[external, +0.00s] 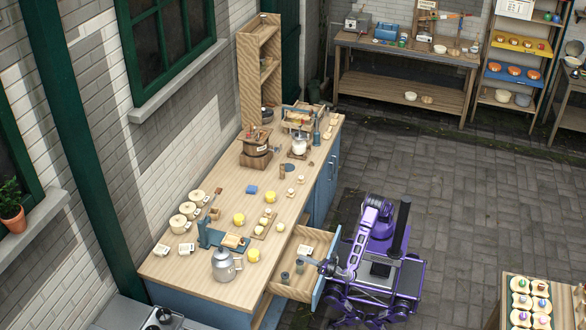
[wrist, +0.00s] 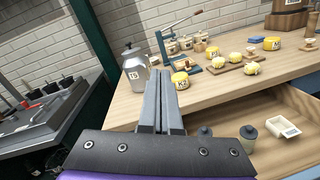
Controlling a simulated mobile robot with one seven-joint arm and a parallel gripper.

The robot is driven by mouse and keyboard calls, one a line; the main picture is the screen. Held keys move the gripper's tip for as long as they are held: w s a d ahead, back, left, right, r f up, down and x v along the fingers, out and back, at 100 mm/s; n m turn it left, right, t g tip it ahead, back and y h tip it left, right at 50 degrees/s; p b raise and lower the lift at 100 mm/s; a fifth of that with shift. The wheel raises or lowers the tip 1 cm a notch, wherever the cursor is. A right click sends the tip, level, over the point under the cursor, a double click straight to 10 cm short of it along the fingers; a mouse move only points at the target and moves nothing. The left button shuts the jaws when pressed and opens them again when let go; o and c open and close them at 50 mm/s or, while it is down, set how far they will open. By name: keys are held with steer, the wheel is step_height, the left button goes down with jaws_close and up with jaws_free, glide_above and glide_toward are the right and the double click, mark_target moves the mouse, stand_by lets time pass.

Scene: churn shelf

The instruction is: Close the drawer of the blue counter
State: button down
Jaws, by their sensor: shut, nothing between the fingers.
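The blue counter (external: 180,301) has a pale wooden top and runs along the brick wall; its top also shows in the wrist view (wrist: 122,112). Its drawer (external: 314,242) is pulled out to the right, with a wooden inside and a blue front panel. In the wrist view the open drawer (wrist: 272,107) is at the lower right. My gripper (external: 306,261) is over the drawer area in the external view, near its front. In the wrist view my gripper (wrist: 162,72) has its two grey fingers together and empty, pointing toward the counter. Contact with the drawer cannot be told.
In the drawer are two small dark-lidded jars (wrist: 248,132) and a white labelled box (wrist: 284,128).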

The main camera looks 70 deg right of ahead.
steer(key=s+d+f+n+g+y, duration=0.1)
steer(key=s+d+f+n+g, duration=0.2)
steer(key=s+f, duration=0.9)
steer(key=s+d+f+n+g+y, duration=0.2)
steer(key=s+d+f+n+g, duration=0.1)
steer(key=s+f, duration=0.9)
steer(key=r+b+x, duration=0.1)
steer(key=x, duration=1.4)
steer(key=shift+w+f, duration=0.15)
steer(key=shift+w, duration=0.4)
steer(key=b, duration=0.1)
glide_above(275, 280)
steer(key=s+a, duration=0.2)
steer(key=a, duration=0.2)
steer(key=shift+w, duration=0.3)
